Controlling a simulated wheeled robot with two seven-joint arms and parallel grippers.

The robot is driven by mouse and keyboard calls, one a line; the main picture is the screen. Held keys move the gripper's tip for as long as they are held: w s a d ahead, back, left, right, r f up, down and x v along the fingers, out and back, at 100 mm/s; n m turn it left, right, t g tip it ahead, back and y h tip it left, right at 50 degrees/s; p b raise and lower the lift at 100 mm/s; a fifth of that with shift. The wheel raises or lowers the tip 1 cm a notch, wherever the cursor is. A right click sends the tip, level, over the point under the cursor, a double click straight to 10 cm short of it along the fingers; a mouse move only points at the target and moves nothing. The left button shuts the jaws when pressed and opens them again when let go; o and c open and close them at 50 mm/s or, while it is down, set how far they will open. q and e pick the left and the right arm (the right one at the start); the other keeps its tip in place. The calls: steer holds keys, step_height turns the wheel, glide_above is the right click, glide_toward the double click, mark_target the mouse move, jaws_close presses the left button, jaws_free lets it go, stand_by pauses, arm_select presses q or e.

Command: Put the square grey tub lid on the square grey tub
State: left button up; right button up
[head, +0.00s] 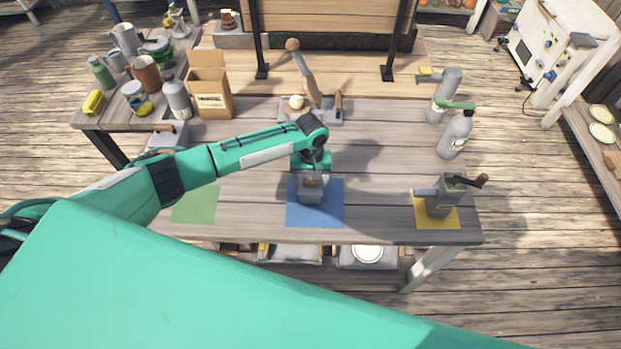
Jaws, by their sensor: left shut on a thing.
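The square grey tub (309,196) stands on the blue mat (331,215) near the table's front edge. My left gripper (314,174) is right above it, pointing down, and shut on a small brownish and grey piece (312,183) at the tub's top. This piece looks like the square grey tub lid, mostly hidden by the gripper. I cannot tell whether the lid touches the tub's rim. My right gripper is out of view.
A green mat (196,205) lies left of the blue one, bare. A grey grinder-like box (440,203) with a crank stands on the yellow mat (450,221). Grey bottles (456,135) stand behind it. A cardboard box (209,92) and a grey tray with a wooden-handled tool (318,115) are at the back.

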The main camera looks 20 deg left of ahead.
arm_select(q)
steer(key=shift+f, duration=0.1)
stand_by(0.3)
steer(key=o, duration=1)
step_height(320, 180, up, 14)
steer(key=w+b, duration=0.1)
steer(key=b, duration=0.2)
steer(key=shift+w+a+f+b, duration=0.15)
steer(key=shift+w+a+b, duration=0.05)
steer(key=shift+w+b, duration=0.1)
steer(key=shift+s, duration=0.1)
